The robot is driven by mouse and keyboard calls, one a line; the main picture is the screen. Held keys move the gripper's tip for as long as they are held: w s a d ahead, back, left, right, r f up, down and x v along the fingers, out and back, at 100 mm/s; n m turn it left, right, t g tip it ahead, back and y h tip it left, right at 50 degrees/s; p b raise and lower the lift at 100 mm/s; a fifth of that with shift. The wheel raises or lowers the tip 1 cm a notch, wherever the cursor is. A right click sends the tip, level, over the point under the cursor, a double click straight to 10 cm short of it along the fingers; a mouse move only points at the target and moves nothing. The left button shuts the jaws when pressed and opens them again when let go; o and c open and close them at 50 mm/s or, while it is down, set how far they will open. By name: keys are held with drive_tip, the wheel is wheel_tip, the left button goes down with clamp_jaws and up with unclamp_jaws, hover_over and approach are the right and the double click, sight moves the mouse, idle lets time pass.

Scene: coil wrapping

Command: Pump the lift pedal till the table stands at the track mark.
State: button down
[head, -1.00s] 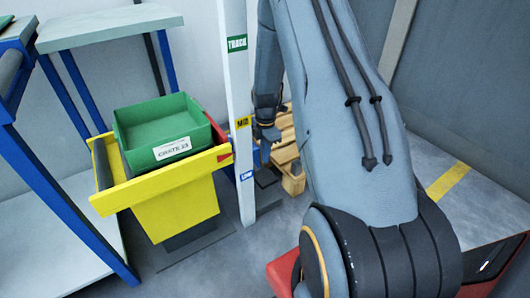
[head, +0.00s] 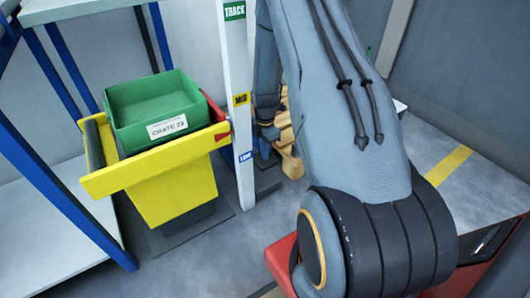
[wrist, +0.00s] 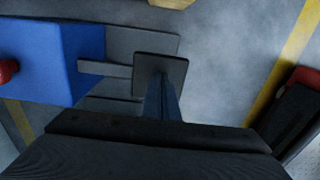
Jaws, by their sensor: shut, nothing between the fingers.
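The yellow lift table (head: 172,199) carries a green crate (head: 150,100) labelled CRATE 23. A white post (head: 237,60) beside it bears a green TRACK mark (head: 234,11), a yellow MID mark (head: 242,99) and a blue LOW mark (head: 245,156). The table's red pointer (head: 221,137) is between LOW and MID. In the wrist view, the dark square pedal (wrist: 178,66) juts on a bar from a blue housing (wrist: 85,60). My gripper (wrist: 160,88) is shut and empty, over the pedal; I cannot tell whether they touch. In the head view my gripper (head: 266,150) is partly behind the post.
A wooden pallet (head: 291,160) stands just behind my gripper. A blue-legged rack with pale shelves (head: 50,230) is at the left. A yellow floor stripe (head: 448,166) runs at the right. Grey walls close off the back. Some bare floor shows in front of the post.

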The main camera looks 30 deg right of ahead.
drive_tip(key=shift+s+f+p, duration=0.25)
drive_tip(key=shift+f+p, duration=0.1)
drive_tip(key=shift+f, duration=0.55)
drive_tip(key=shift+s+f+p, duration=0.3)
drive_tip(key=shift+f+p, duration=0.1)
drive_tip(key=shift+f, duration=0.55)
drive_tip(key=shift+s+f+p, duration=0.25)
drive_tip(key=shift+f+p, duration=0.1)
drive_tip(key=shift+f, duration=0.55)
drive_tip(key=shift+r, duration=0.1)
drive_tip(key=shift+s+r+p, duration=0.2)
drive_tip(key=shift+r+p, duration=0.35)
drive_tip(key=shift+p, duration=0.2)
wheel_tip(320, 180, up, 13)
drive_tip(key=s+p, duration=0.2)
drive_tip(key=p, duration=0.4)
drive_tip(key=shift+s, duration=0.35)
drive_tip(key=shift+d+r, duration=0.1)
wheel_tip(320, 180, up, 5)
drive_tip(key=p, duration=0.3)
hover_over(268, 161)
drive_tip(key=w, duration=0.3)
drive_tip(key=shift+s+a, duration=0.2)
drive_tip(key=shift+a, duration=0.1)
